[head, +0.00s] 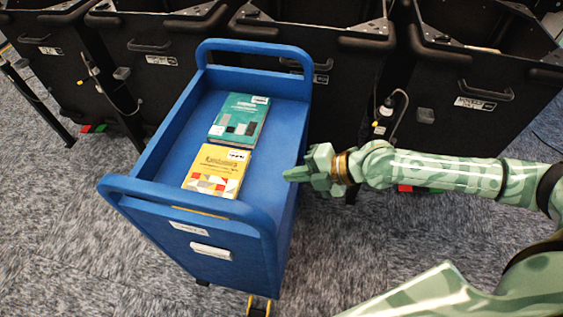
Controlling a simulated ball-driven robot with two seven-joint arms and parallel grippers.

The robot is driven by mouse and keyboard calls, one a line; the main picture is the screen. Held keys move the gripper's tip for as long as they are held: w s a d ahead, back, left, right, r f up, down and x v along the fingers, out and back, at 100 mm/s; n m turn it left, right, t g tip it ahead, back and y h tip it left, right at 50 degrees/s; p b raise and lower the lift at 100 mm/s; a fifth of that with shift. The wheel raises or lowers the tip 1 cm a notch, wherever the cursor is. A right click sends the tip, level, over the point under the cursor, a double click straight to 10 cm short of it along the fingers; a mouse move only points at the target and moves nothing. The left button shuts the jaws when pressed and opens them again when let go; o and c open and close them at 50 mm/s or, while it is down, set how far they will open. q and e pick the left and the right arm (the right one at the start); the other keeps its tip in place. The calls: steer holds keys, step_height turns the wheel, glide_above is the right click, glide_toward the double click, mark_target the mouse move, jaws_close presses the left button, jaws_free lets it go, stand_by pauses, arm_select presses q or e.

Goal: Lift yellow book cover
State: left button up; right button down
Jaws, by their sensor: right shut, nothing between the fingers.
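The yellow book (219,171) lies flat, cover up, on the top of the blue cart (284,110). Its cover has a white label and red, white and grey shapes, and it looks closed. A teal book (239,118) lies flat just beyond it. My right gripper (290,174) comes in from the right, over the cart's right side, apart from the yellow book and to its right. Its fingers are shut and hold nothing. My left gripper is not in view.
The cart has raised blue handles at its near (190,200) and far (254,46) ends and low side walls. Several black bins (165,60) stand in a row behind it. Grey carpet (60,220) is open at the left and front.

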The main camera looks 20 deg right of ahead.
mark_target(238, 186)
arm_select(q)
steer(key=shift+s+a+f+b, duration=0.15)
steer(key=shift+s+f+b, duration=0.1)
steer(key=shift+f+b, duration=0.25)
arm_select(e)
steer(key=shift+w+a+f+n+g, duration=0.1)
steer(key=shift+w+a+f+n, duration=0.6)
steer(key=shift+a, duration=0.7)
steer(key=shift+w+a+f+n+g, duration=0.1)
steer(key=shift+w+a+f+n, duration=0.4)
steer(key=shift+a+f, duration=0.6)
steer(key=shift+w+a+f+n+g, duration=0.1)
steer(key=shift+w+a+f+n, duration=0.45)
steer(key=shift+a, duration=1.1)
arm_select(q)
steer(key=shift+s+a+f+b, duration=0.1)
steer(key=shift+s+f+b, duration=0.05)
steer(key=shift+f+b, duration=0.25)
arm_select(e)
steer(key=shift+d+f, duration=0.1)
steer(key=shift+f, duration=0.25)
